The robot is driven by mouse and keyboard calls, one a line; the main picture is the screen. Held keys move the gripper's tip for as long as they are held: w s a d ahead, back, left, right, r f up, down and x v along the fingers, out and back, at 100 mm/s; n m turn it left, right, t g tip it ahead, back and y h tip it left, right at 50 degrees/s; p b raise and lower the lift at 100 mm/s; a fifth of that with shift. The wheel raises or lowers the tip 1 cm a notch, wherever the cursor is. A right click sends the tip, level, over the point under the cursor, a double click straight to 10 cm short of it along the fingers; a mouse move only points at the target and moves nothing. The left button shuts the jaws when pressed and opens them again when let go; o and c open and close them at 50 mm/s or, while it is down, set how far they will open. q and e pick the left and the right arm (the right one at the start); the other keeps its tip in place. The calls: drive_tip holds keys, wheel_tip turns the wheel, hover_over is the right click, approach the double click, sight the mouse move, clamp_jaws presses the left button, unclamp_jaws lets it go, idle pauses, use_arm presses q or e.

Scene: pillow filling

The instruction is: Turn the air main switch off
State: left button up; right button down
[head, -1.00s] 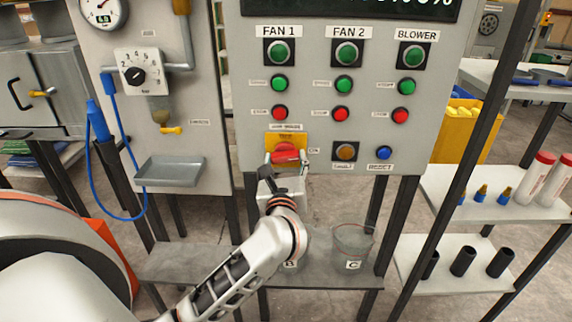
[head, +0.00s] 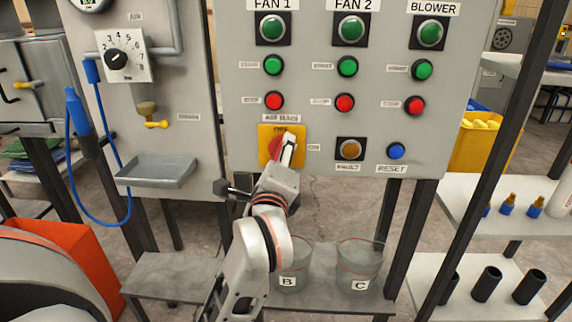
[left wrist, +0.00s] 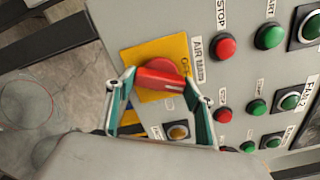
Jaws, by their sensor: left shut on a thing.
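The air main switch is a red rotary knob (head: 274,147) on a yellow square plate (head: 265,158) at the lower left of the grey control panel (head: 232,125). The "AIR MAIN" label is beside the plate in the left wrist view. My left gripper (head: 288,150) is at the knob in the head view, its fingers tilted and covering the knob's right part. In the left wrist view the two fingers (left wrist: 163,82) are shut around the red knob (left wrist: 158,74), one on each side of it. My right gripper is in neither view.
The amber fault button (head: 350,149) and blue reset button (head: 397,151) are right of the switch. Fan and blower buttons sit above. Clear containers B (head: 292,262) and C (head: 360,260) stand on the shelf below. A small grey tray (head: 155,170) is at left.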

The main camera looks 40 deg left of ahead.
use_arm(q)
drive_tip(key=n+b, duration=0.2)
drive_tip(key=n, duration=0.3)
drive_tip(key=shift+f+b, duration=0.1)
drive_tip(key=shift+b, duration=0.25)
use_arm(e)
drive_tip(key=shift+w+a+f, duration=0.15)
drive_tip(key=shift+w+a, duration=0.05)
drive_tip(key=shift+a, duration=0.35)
use_arm(q)
drive_tip(key=shift+n, duration=0.3)
drive_tip(key=o, duration=1.1)
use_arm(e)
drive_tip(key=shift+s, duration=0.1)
